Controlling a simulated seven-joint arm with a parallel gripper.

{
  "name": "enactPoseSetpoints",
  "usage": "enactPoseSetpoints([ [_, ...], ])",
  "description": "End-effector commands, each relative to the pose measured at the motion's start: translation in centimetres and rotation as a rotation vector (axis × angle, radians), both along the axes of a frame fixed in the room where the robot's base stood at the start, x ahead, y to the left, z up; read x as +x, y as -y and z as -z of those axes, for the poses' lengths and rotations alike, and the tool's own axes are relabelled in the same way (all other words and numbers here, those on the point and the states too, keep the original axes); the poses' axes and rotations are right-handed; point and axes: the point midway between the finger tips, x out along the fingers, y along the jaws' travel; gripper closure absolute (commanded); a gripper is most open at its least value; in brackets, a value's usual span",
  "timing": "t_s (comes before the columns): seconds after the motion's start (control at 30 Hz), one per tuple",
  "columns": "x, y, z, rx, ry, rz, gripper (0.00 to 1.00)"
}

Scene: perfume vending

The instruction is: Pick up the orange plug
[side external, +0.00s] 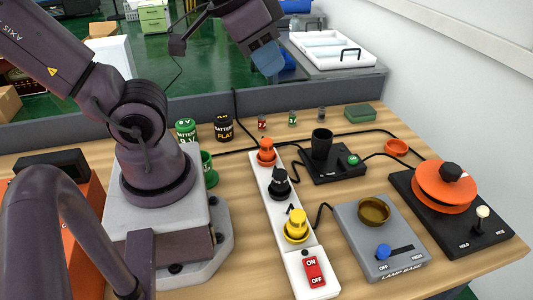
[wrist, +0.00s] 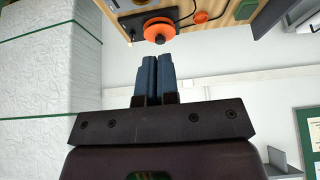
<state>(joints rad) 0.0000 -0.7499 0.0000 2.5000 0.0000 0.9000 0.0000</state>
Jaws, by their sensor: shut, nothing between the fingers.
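The orange plug (side external: 266,152) sits upright at the far end of the white power strip (side external: 262,179) in the side external view. A black plug (side external: 279,184) and a yellow plug (side external: 296,226) stand in the same strip, nearer the camera. My gripper (side external: 268,61) is raised high above the back of the table, well apart from the orange plug. In the wrist view its blue fingers (wrist: 155,75) are together with nothing between them. I cannot make out the orange plug in the wrist view.
A red ON/OFF switch (side external: 314,271) is at the strip's near end. To the right are a black base with a cup (side external: 321,144), a grey lamp base (side external: 372,248) and an orange reel (side external: 444,188). Battery cans (side external: 223,128) stand left. Black cables cross the table.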

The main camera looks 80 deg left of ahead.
Motion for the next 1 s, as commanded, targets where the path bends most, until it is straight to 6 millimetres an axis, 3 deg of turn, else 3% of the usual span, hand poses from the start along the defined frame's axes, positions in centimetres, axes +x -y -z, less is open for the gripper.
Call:
enactPoseSetpoints([
  [0.03,0.0,0.0,0.0,0.000,0.000,0.000,0.86],
  [0.2,0.0,0.0,0.0,0.000,0.000,0.000,0.47],
  [0.27,0.0,0.0,0.0,0.000,0.000,0.000,0.37],
  [0.53,0.0,-0.1,0.0,0.000,0.000,-0.007,0.37],
  [0.67,0.4,-1.6,1.3,-0.001,-0.068,-0.080,0.37],
  [0.83,1.8,-5.5,4.7,0.008,-0.254,-0.182,0.37],
  [1.0,3.0,-10.4,9.0,0.073,-0.427,0.064,0.37],
])
